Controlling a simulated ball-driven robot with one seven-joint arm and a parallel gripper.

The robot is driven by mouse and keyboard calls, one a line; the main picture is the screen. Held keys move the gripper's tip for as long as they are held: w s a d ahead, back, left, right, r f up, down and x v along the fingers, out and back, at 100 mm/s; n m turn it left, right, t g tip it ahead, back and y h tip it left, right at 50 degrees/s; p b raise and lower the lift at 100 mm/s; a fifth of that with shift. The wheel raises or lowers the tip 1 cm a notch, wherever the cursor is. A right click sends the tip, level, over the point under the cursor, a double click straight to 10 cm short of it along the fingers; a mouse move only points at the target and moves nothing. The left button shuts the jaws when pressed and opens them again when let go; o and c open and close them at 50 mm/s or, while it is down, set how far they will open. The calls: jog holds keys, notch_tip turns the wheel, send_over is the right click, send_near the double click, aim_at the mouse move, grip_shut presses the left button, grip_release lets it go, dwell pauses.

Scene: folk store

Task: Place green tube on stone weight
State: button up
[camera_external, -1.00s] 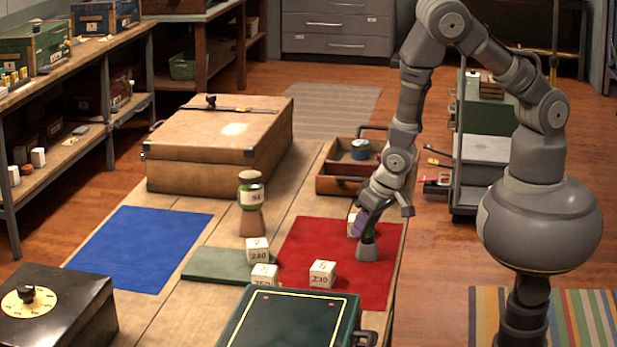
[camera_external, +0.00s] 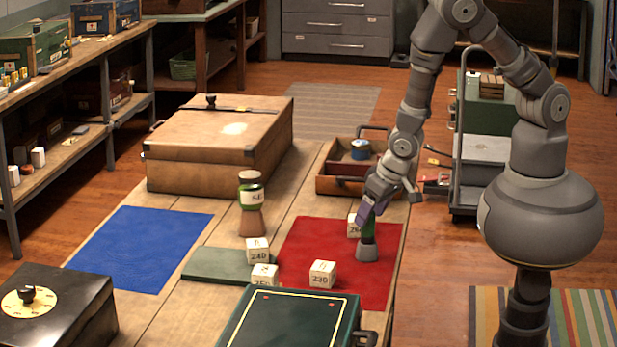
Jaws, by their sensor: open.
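The green tube (camera_external: 369,230) stands upright on the grey stone weight (camera_external: 367,251), on the red mat. My gripper (camera_external: 365,214) is open at the tube's top, with a purple finger in front of it. The tube's upper part is hidden by the gripper, and I cannot tell whether the fingers touch it. A second green and white container (camera_external: 251,188) sits on a brown tapered block (camera_external: 251,221) farther left.
White numbered cubes (camera_external: 323,274) stand on and near the red mat (camera_external: 300,235); one is just behind the tube. A green case (camera_external: 290,325) lies in front. A tan case (camera_external: 215,160) and wooden tray (camera_external: 330,185) stand behind. The blue mat (camera_external: 140,248) is clear.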

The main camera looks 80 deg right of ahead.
jog(key=p+v, duration=0.3)
jog(key=v, duration=0.5)
jog(key=shift+s, duration=0.1)
